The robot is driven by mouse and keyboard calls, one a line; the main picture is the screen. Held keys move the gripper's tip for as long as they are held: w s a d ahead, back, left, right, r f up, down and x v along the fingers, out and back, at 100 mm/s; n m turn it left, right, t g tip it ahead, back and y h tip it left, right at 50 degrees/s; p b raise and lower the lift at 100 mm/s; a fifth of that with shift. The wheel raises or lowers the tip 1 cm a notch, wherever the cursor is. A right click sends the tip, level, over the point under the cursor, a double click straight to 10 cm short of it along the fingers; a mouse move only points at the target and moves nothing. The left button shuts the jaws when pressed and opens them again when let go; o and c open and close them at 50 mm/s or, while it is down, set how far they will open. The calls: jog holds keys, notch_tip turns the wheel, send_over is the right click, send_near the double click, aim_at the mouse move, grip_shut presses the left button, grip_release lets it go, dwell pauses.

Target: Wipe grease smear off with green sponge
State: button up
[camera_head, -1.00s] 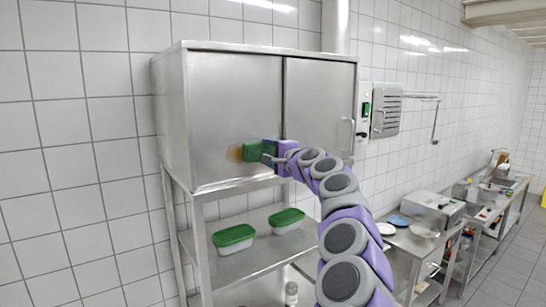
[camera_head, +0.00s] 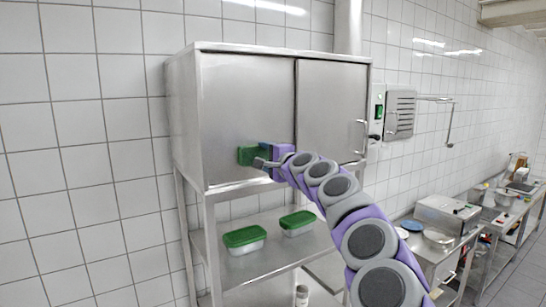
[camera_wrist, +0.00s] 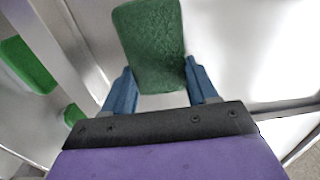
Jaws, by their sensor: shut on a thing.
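The green sponge (camera_head: 247,155) is at the left door of the steel cabinet (camera_head: 240,100). My gripper (camera_head: 262,157) is shut on it. In the wrist view the sponge (camera_wrist: 150,45) sticks out between the two blue fingers of my gripper (camera_wrist: 160,90). It appears to be against the door face, though the contact itself is hidden. No grease smear shows in the current views; the door right behind the sponge is covered by it.
Below the cabinet, a steel shelf (camera_head: 265,262) holds two green-lidded containers (camera_head: 244,239) (camera_head: 297,222). A switch box and vented unit (camera_head: 399,115) hang on the tiled wall to the right. Steel counters with appliances (camera_head: 447,213) stand further right.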

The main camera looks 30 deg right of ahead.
aim_at(249, 157)
jog(key=a, duration=0.5)
jog(key=shift+p, duration=0.3)
jog(key=shift+s+d, duration=0.1)
jog(key=shift+d, duration=0.05)
jog(key=shift+d, duration=0.1)
